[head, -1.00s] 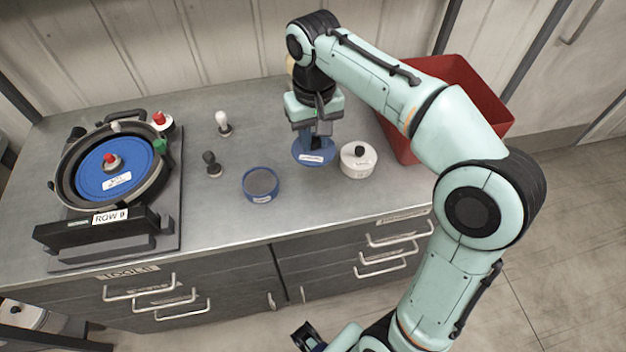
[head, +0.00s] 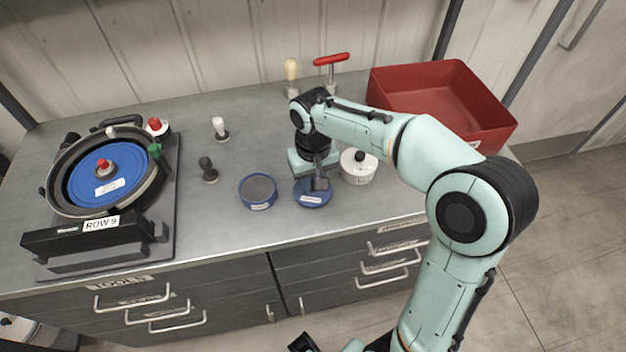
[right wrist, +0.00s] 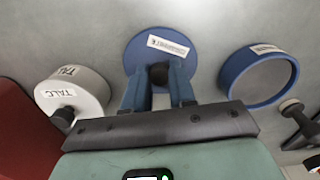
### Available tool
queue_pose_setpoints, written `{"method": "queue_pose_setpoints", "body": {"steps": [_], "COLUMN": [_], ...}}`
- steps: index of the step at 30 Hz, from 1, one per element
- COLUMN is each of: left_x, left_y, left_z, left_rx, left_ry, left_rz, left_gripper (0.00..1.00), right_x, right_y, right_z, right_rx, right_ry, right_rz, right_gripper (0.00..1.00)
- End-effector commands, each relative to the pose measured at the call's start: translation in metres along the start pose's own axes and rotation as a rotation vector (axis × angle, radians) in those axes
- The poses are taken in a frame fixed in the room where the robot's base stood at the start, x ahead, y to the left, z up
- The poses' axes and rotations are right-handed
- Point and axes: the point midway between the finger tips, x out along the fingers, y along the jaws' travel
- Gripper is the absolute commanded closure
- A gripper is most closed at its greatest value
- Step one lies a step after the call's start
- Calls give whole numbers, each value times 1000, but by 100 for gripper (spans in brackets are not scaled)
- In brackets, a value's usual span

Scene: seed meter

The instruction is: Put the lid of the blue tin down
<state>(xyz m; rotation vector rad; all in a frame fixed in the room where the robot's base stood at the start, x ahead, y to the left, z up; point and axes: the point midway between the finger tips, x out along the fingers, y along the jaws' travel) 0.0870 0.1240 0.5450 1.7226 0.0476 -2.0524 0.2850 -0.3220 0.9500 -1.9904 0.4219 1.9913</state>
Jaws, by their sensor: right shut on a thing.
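The blue lid (head: 313,197), round with a white label, is at the middle front of the bench in the head view; it also shows in the right wrist view (right wrist: 148,38). My right gripper (head: 318,178) is shut on the lid's dark knob (right wrist: 159,74). The lid is level and at or just above the bench top; I cannot tell if it touches. The open blue tin (head: 258,205) stands just left of the lid, with dark grey contents. My left gripper (head: 303,342) only partly shows at the bottom edge, and its fingers cannot be made out.
A white talc tin (head: 357,178) stands close right of the lid. A red bin (head: 440,135) is at the back right. Black and white knobbed tools (head: 209,176) stand left. The seed meter (head: 100,185) fills the left end. Bench in front of the tins is clear.

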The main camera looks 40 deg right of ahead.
Motion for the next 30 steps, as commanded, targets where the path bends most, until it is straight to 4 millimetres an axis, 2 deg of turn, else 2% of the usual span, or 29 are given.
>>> {"method": "queue_pose_setpoints", "body": {"steps": [6, 7, 9, 20, 23, 30], "left_x": [3, 2, 2, -2, -3, -14], "left_y": [-1, -1, -1, 1, 1, 5], "left_z": [0, 0, 0, 0, 0, -1], "left_rx": [0, 0, 0, 0, 0, 2], "left_ry": [-1, -1, 0, 1, 1, 5], "left_rz": [0, 0, 0, 0, 0, 2], "left_gripper": [57, 57, 57, 57, 57, 57], "right_x": [4, 4, 3, -2, -14, -67], "right_y": [0, 0, 0, 0, 0, -1], "right_z": [0, 0, 0, 0, -1, -1], "right_rx": [0, 0, 0, 0, 0, 0], "right_ry": [0, 0, 0, 1, 4, 6], "right_rz": [0, 0, 0, 0, -1, -2], "right_gripper": [100, 68, 49, 49, 49, 49]}}
